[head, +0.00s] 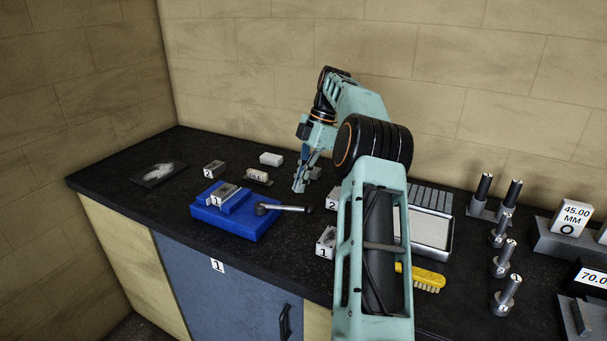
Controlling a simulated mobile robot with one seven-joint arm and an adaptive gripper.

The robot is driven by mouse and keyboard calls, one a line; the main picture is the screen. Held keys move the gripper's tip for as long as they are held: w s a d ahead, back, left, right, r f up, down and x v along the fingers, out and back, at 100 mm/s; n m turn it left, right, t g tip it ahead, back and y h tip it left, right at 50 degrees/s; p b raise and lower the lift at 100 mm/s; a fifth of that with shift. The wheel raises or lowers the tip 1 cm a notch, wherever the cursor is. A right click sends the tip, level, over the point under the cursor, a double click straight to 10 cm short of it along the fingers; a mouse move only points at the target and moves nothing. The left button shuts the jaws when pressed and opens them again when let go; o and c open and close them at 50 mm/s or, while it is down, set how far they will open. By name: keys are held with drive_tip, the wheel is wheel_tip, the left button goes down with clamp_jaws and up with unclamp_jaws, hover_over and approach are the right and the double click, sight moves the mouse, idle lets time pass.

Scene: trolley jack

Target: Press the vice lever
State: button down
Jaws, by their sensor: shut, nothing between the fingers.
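A blue vice (232,218) stands on the black worktop left of my arm, with a grey block (222,194) between its jaws. Its lever (283,208) is a grey bar that runs right from a round hub on the front right of the vice, ending in a darker tip. My gripper (299,187) points down just behind the lever's right part and appears higher in the picture than it. The gripper is shut and empty. I cannot tell its exact height above the worktop. My forearm covers part of the area to the right.
A block marked 1 (326,243) stands right of the lever's end. A metal tray (449,228), yellow brush (429,277) and several upright pins (503,260) lie to the right.

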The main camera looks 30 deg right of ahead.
drive_tip(key=shift+v, duration=1.3)
drive_tip(key=shift+w, duration=0.1)
